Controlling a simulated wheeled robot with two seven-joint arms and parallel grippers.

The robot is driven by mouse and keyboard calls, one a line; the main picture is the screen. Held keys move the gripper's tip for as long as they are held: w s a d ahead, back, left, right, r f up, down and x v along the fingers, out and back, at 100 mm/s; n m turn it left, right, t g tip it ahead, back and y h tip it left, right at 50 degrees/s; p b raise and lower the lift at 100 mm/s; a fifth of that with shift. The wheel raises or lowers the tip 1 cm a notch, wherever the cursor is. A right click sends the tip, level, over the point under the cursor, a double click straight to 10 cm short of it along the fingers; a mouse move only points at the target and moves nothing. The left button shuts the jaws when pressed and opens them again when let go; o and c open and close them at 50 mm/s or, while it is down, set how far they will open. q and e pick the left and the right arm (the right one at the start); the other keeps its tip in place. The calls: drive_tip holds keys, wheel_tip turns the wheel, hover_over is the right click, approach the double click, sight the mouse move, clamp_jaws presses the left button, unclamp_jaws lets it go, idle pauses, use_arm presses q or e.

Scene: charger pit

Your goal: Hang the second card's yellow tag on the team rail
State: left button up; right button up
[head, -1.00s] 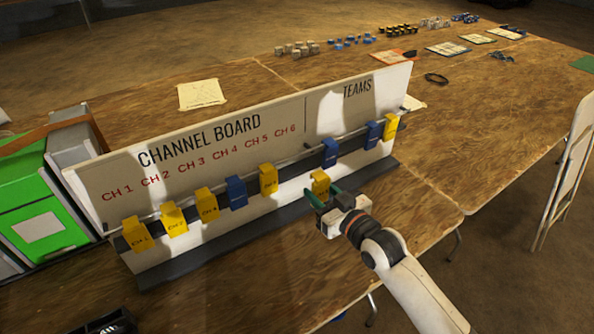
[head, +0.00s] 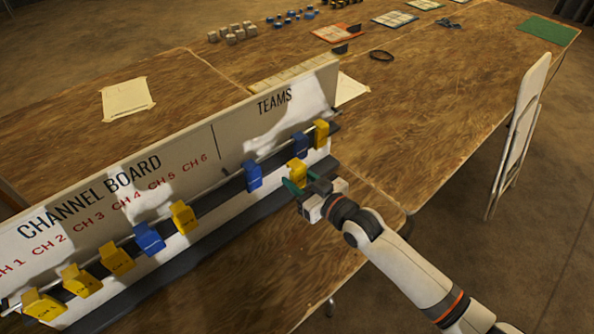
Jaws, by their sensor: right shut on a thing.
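A yellow tag (head: 298,171) is in my right gripper (head: 294,188), whose green-tipped fingers are shut on its lower part. The tag is upright, in front of the TEAMS part of the board, between two blue tags (head: 252,176) (head: 301,146). Its top is close to the team rail (head: 276,155); I cannot tell whether it touches the rail. Another yellow tag (head: 321,133) hangs at the rail's far right end. My left gripper is not in view.
The channel board (head: 95,200) carries several yellow tags and a blue tag (head: 149,238) on its channel rail. Beyond it lie a paper sheet (head: 127,98), small blocks, cards and a black ring (head: 381,56). A white folding chair (head: 518,130) stands right of the table.

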drive_tip(key=shift+w+d, duration=0.15)
drive_tip(key=shift+w, duration=0.1)
drive_tip(key=shift+w+f, duration=0.1)
drive_tip(key=shift+w, duration=0.05)
drive_tip(key=shift+w+a+b, duration=0.55)
drive_tip(key=shift+a+b, duration=0.1)
drive_tip(key=shift+b, duration=0.05)
drive_tip(key=shift+r+b+x, duration=0.2)
drive_tip(key=shift+b+x, duration=0.7)
drive_tip(key=shift+x, duration=0.55)
drive_tip(key=shift+r+b+x, duration=0.15)
drive_tip(key=shift+b+x, duration=0.75)
drive_tip(key=shift+x, duration=0.55)
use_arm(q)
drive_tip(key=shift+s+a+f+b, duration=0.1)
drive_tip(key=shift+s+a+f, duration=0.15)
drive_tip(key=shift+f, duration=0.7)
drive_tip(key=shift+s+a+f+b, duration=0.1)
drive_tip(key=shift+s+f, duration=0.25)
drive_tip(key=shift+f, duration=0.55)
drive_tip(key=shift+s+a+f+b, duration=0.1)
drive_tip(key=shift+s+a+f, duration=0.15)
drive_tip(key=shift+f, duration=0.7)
use_arm(e)
drive_tip(key=shift+w+f, duration=0.1)
drive_tip(key=shift+f, duration=0.4)
